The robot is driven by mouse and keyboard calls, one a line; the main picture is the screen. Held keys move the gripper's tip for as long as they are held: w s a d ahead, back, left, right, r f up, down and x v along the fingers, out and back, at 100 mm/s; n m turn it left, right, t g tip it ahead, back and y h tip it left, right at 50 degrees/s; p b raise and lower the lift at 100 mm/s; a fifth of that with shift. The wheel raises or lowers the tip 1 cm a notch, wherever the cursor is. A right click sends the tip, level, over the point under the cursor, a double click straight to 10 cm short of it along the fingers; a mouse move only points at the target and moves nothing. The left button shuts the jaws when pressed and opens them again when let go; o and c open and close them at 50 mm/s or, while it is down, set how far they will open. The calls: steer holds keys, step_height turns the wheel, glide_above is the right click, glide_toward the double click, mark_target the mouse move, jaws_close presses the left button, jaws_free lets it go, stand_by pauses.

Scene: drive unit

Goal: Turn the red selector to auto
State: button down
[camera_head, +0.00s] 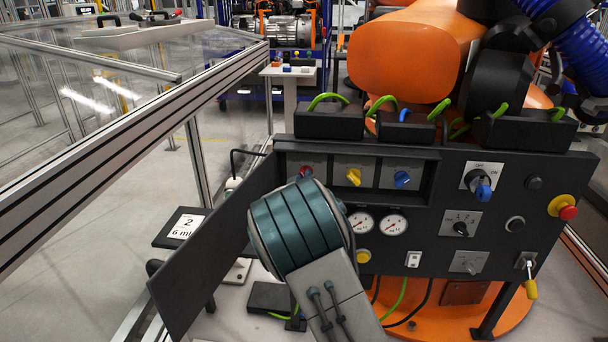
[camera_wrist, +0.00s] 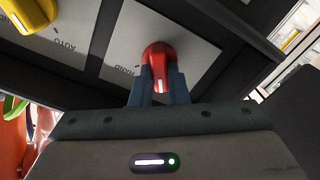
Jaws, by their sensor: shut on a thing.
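The red selector (camera_head: 306,171) sits at the left end of a row of three knobs in a recess of the dark control panel (camera_head: 520,219). In the head view only its top shows above my arm, which hides my fingers. My gripper (camera_wrist: 159,88) is shut on the red selector, one blue-grey finger on each side.
A yellow selector (camera_head: 354,177) and a blue selector (camera_head: 402,179) are to the right. An open dark door (camera_head: 205,255) stands to the left of the recess. Gauges (camera_head: 393,224) sit below, and a red button (camera_head: 567,208) is at the far right.

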steer(key=shift+a+n+p, duration=0.1)
steer(key=shift+n+p, duration=0.3)
steer(key=shift+n, duration=0.7)
steer(key=c, duration=1.4)
jaws_free()
steer(key=shift+s, duration=0.1)
steer(key=s, duration=1.3)
steer(key=shift+s+a, duration=0.25)
steer(key=shift+s, duration=0.1)
